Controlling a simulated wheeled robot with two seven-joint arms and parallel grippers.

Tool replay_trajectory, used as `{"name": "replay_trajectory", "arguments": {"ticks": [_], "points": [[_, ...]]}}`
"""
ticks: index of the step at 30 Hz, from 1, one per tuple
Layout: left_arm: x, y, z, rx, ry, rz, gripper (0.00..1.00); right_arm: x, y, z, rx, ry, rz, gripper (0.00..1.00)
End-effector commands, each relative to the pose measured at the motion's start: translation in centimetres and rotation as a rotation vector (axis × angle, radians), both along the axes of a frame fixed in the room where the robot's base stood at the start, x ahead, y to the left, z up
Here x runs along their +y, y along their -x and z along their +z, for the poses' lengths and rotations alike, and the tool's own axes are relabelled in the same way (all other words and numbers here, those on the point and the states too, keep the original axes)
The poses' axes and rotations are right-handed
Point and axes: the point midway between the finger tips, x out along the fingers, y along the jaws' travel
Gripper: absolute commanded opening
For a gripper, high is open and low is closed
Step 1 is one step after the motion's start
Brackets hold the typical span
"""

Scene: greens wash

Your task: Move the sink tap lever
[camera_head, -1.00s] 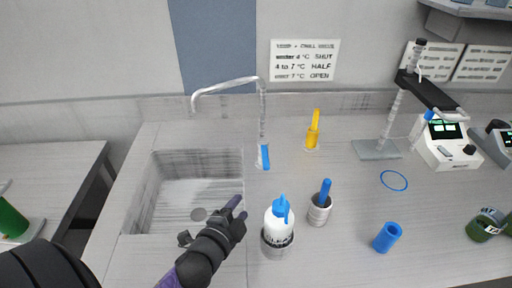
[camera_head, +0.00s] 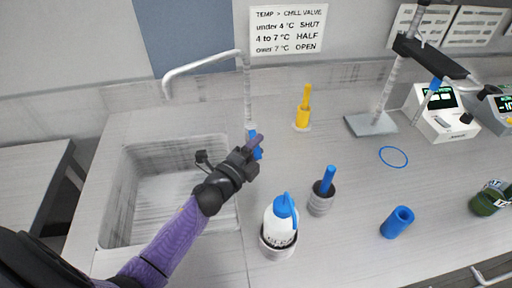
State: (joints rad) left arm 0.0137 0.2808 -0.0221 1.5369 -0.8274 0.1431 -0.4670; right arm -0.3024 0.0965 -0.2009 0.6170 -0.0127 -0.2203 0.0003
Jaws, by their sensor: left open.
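The sink tap has a silver arched spout (camera_head: 200,62) over the grey sink basin (camera_head: 165,195). Its blue lever (camera_head: 253,139) stands low on the tap post, partly hidden behind my gripper. My left gripper (camera_head: 228,157) is open, with one finger overlapping the lever in the picture and the other out to its left. I cannot tell whether the finger touches the lever. My right gripper is not in view.
A white bottle with a blue cap (camera_head: 281,222) stands close to the right of my left arm. A grey holder with a blue handle (camera_head: 321,199), a blue cup (camera_head: 397,222) and a yellow-handled item (camera_head: 303,108) stand further right. A chill valve sign (camera_head: 288,30) hangs behind.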

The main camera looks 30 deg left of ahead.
Motion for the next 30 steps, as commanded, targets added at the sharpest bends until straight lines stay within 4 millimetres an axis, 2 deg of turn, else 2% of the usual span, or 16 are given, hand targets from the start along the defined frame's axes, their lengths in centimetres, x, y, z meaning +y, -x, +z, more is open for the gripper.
{"name": "replay_trajectory", "arguments": {"ticks": [8,15,30], "points": [[-0.02,-0.21,0.00,0.001,0.000,0.001,0.49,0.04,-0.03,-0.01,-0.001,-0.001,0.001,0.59],[-0.02,-0.19,-0.01,0.001,0.000,0.001,0.00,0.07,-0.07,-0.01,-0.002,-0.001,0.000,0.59],[-0.03,-0.18,-0.04,0.001,0.001,0.001,0.00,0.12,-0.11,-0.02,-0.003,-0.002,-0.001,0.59]]}}
